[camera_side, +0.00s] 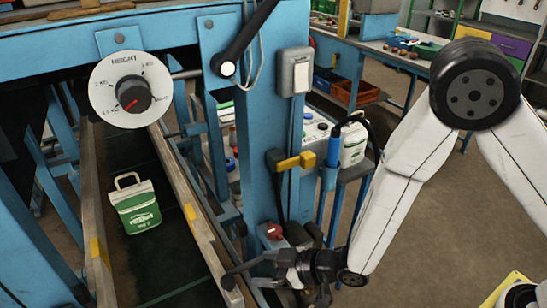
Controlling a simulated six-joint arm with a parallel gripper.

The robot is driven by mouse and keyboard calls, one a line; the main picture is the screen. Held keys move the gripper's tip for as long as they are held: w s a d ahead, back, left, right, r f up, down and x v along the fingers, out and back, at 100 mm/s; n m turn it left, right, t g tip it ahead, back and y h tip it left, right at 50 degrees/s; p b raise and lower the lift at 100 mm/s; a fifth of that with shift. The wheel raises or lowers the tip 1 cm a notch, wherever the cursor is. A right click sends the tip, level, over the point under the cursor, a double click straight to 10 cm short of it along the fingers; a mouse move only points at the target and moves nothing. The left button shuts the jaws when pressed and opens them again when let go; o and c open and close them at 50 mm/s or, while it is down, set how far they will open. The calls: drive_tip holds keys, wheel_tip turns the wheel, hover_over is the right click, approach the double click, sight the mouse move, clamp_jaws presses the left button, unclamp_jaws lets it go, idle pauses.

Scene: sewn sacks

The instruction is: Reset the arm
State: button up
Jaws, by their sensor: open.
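My gripper (240,277) is at the lower middle, beside the conveyor's right side rail. Its dark fingers point left and are spread apart, with nothing seen between them. My white arm comes down to it from the upper right. A small white and green sewn sack (138,208) with a handle loop on top lies on the dark conveyor belt (150,262), left of my gripper and apart from it.
A blue machine frame (262,130) with a dial (130,90) and a black lever stands over the belt, close behind my gripper. A yellow-handled clamp (295,161) sits on its post. Open floor lies right.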

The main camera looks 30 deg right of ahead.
drive_tip(key=w+d+r+m+g+h, duration=0.1)
drive_tip(key=d+h, duration=0.1)
drive_tip(key=d, duration=0.3)
drive_tip(key=w+d+r+m+h, duration=0.1)
drive_tip(key=d+r+m+h, duration=0.1)
drive_tip(key=d, duration=0.2)
drive_tip(key=s+d+r+m+g+h, duration=0.2)
drive_tip(key=s+d, duration=0.3)
drive_tip(key=d, duration=0.4)
drive_tip(key=s+d+r+m+g+h, duration=0.2)
drive_tip(key=s+d+r+m+g, duration=0.1)
drive_tip(key=d, duration=0.6)
drive_tip(key=s+g, duration=0.1)
drive_tip(key=s, duration=0.1)
drive_tip(key=shift+s+d+r, duration=0.25)
drive_tip(key=shift+s+d, duration=0.05)
drive_tip(key=shift+s, duration=0.05)
